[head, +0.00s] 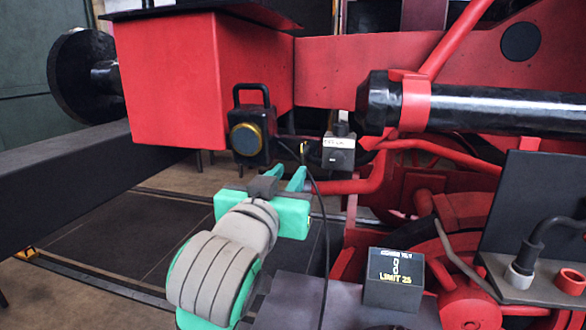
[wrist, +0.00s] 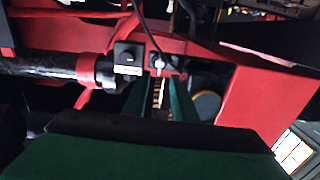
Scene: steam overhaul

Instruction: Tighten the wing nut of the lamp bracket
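The lamp (head: 250,138), black with a yellow ring and a handle, is mounted by the red beam's end in the head view. Part of it shows in the wrist view (wrist: 207,104). A small pale fitting (wrist: 158,62), perhaps the wing nut, lies between lamp and switch box in the wrist view; I cannot make out its wings. My gripper (head: 266,176) is below the lamp in the head view, its green fingers spread. In the wrist view the fingers (wrist: 158,88) point toward the pale fitting, with a gap between them and nothing visibly held.
A small switch box (head: 338,153) sits right of the lamp. A thin black cable (head: 318,215) hangs close to my gripper. A display box (head: 392,282) reads 0 and "LIMIT 25". A black cylinder (head: 480,108) and red pipes crowd the right. Open floor lies at lower left.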

